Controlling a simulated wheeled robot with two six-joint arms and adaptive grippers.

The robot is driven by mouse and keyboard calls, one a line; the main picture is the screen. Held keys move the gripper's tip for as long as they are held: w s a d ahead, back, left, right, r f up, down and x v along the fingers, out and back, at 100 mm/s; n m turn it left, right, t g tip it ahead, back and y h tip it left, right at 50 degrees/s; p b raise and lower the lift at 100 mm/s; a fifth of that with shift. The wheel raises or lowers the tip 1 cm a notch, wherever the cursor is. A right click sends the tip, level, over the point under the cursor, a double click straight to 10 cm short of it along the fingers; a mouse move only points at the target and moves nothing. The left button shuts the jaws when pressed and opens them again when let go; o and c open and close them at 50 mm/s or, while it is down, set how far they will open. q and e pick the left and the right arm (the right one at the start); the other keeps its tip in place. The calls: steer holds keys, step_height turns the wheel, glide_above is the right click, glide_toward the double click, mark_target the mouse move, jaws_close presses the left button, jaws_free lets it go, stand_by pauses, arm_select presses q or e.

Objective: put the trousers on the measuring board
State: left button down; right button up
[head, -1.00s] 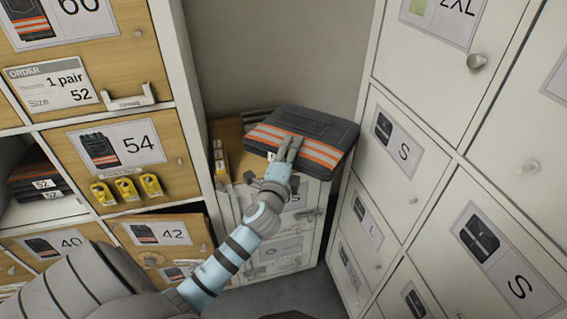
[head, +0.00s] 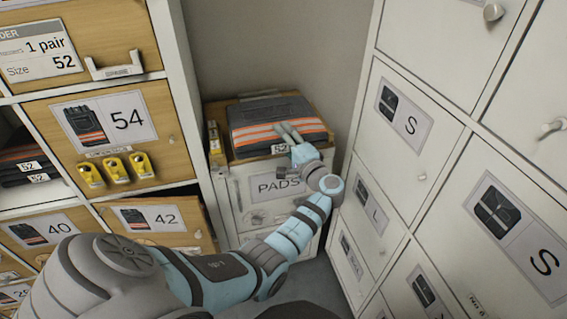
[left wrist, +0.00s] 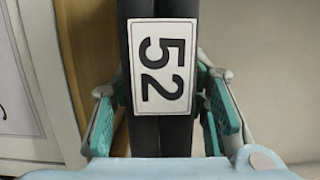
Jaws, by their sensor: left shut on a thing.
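The folded dark trousers (head: 278,122) with orange and silver stripes are over the top of the low cabinet at the back. Their front edge carries a white 52 tag (head: 280,148), which fills the middle of the left wrist view (left wrist: 163,65). My left gripper (head: 291,134) is shut on this front edge, with a teal-padded finger on each side in the left wrist view. A wooden board (head: 216,112), apparently the measuring board, shows under and left of the trousers. I cannot tell whether the trousers rest fully on it. My right gripper is not in view.
The low cabinet has a PADS label (head: 278,184). A yellow item (head: 214,139) stands at the board's left edge. Wooden lockers (head: 113,121) on the left and white lockers (head: 402,116) on the right flank the corner. More folded trousers (head: 25,165) lie in an open compartment.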

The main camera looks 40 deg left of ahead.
arm_select(q)
step_height(320, 180, down, 8)
steer(key=b, duration=0.2)
steer(key=shift+r+b, duration=0.25)
steer(key=shift+b, duration=0.15)
steer(key=c, duration=0.9)
jaws_free()
steer(key=shift+c, duration=0.2)
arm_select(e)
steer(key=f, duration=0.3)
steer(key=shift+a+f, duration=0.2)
arm_select(q)
steer(key=shift+d, duration=0.15)
